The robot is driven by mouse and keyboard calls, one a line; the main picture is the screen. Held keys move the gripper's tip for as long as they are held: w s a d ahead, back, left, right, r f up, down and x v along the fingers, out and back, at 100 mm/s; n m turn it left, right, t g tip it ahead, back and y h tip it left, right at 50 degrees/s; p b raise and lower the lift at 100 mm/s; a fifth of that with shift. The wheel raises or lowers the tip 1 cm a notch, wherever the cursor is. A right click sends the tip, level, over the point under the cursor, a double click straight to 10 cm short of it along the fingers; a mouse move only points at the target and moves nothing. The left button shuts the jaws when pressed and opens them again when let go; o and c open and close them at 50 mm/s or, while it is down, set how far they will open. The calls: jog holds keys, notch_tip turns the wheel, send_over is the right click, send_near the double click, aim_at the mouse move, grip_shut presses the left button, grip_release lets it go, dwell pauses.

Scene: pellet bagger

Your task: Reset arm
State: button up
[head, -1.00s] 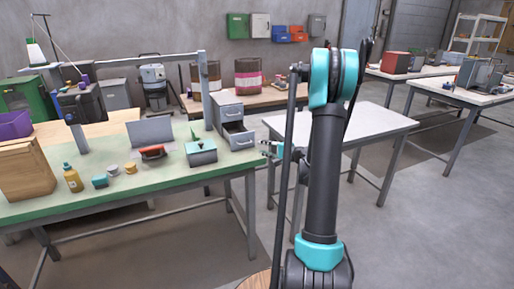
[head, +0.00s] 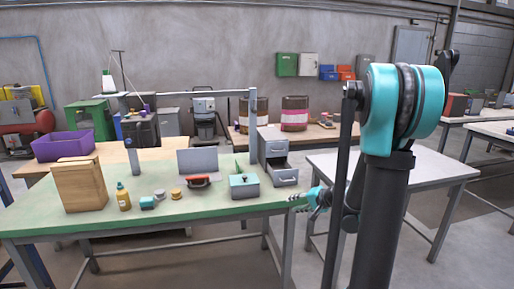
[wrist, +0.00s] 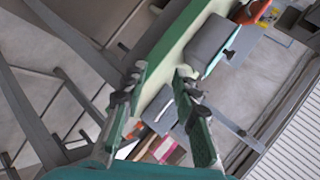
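My gripper (head: 301,200) is at the right end of the green-topped table (head: 110,225) in the head view, partly hidden behind my arm. In the wrist view my gripper (wrist: 162,88) shows two green and dark fingers standing well apart with nothing between them. The table's edge and the grey box with a dark latch (wrist: 222,45) lie beyond the fingertips. The same box shows with a teal top in the head view (head: 244,188). No held object is visible.
A grey drawer unit (head: 275,150) with drawers pulled out stands at the table's right end, near my gripper. A wooden box (head: 80,188), a yellow bottle (head: 123,197) and small containers stand leftward. A white table (head: 400,172) is to the right.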

jog(key=s+d+f+n+g+h, duration=0.1)
jog(key=s+f+n+g+h, duration=0.1)
jog(key=s, duration=1.1)
jog(key=s+d+f+n+g+h, duration=0.1)
jog(key=s+n+h, duration=0.4)
jog(key=s, duration=0.8)
notch_tip(320, 180, down, 3)
jog(key=shift+d+r+g, duration=0.1)
jog(key=shift+d+g, duration=0.2)
jog(key=shift+g, duration=0.4)
